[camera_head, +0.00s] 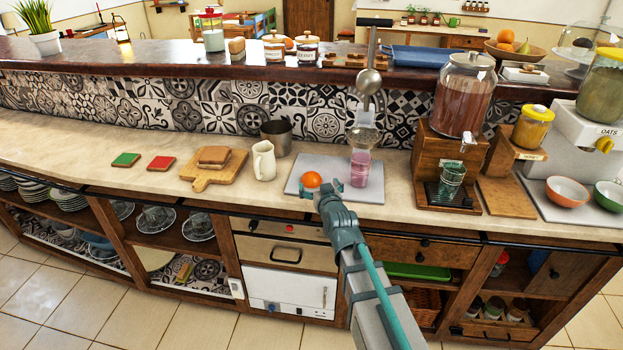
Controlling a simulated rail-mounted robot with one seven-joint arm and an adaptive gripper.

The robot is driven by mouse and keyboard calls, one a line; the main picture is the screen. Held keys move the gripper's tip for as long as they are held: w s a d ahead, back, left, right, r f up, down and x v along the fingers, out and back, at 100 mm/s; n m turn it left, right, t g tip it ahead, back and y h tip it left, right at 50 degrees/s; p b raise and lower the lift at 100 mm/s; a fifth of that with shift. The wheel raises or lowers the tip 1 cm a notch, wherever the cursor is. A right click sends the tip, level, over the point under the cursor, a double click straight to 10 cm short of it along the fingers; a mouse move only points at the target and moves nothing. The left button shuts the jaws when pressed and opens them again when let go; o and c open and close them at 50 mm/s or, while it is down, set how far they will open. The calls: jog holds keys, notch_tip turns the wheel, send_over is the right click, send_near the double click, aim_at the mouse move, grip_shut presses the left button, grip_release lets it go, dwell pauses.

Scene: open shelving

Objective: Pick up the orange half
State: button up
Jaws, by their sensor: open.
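The orange half (311,179) shows as a small round orange shape on the grey board (346,196) on the counter. My gripper (321,188) is at the front edge of the board, right beside the orange half, with its fingers open. One finger is close to the fruit's lower side; I cannot tell whether it touches. The fingers partly cover the board near the orange half. A glass of pink drink (360,168) stands on the board to the right, under a metal juicer-like fixture (364,130).
A white jug (264,161) and a metal pot (277,136) stand left of the board. A wooden board (205,180) with bread lies further left. A wooden drink dispenser (440,165) stands to the right. The counter's far left is mostly clear.

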aim_at(312, 177)
jog(key=shift+a+f+p+x, duration=0.2)
jog(key=shift+p+x, duration=0.3)
jog(key=shift+x, duration=1.25)
jog(key=shift+a+f+p+x, duration=0.15)
jog(key=shift+p+x, duration=0.3)
jog(key=shift+x, duration=1.3)
jog(key=shift+s+d, duration=0.1)
jog(key=shift+s, duration=0.05)
jog(key=c, duration=1.3)
jog(key=shift+r, duration=0.15)
